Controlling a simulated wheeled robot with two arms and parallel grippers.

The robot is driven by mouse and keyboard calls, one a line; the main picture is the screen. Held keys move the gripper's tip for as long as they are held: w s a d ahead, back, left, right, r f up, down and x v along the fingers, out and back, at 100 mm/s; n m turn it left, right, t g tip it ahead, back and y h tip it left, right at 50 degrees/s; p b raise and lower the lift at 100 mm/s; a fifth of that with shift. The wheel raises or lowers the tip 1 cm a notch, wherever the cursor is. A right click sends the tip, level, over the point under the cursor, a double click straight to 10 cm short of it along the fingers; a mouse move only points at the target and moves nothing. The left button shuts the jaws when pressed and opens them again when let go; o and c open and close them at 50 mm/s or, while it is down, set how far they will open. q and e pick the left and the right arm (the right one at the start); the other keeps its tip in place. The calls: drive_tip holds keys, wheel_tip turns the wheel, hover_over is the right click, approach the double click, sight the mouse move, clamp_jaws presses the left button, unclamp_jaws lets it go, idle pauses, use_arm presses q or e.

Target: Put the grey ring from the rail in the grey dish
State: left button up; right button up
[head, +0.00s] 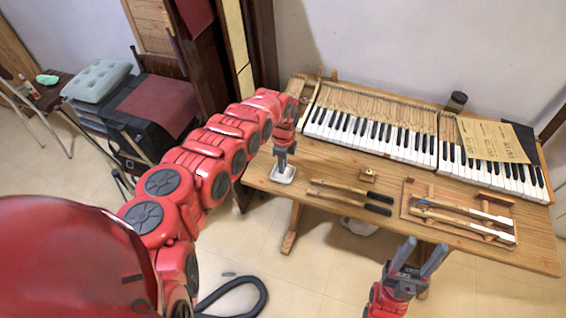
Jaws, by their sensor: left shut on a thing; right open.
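The grey dish (284,174) is a small, pale, square-looking dish near the left end of the wooden table. My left gripper (282,158) points down right over the dish, with its tips low and close to it. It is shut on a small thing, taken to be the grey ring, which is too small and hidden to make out. I cannot tell whether it touches the dish. My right gripper (424,248) is open and empty in front of the table's front edge. I cannot make out the rail clearly.
Piano keys (370,135) line the back of the table (330,170). Two dark-handled tools (350,195), a small wooden block (368,175) and a wooden tray (412,190) with loose keys lie in front. A dark jar (456,101) and paper (490,140) are at the back right.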

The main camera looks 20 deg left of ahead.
use_arm(q)
drive_tip(key=shift+f, duration=0.55)
drive_tip(key=o, duration=0.7)
drive_tip(key=shift+o, duration=0.2)
wheel_tip(320, 180, up, 6)
drive_tip(key=p, duration=0.4)
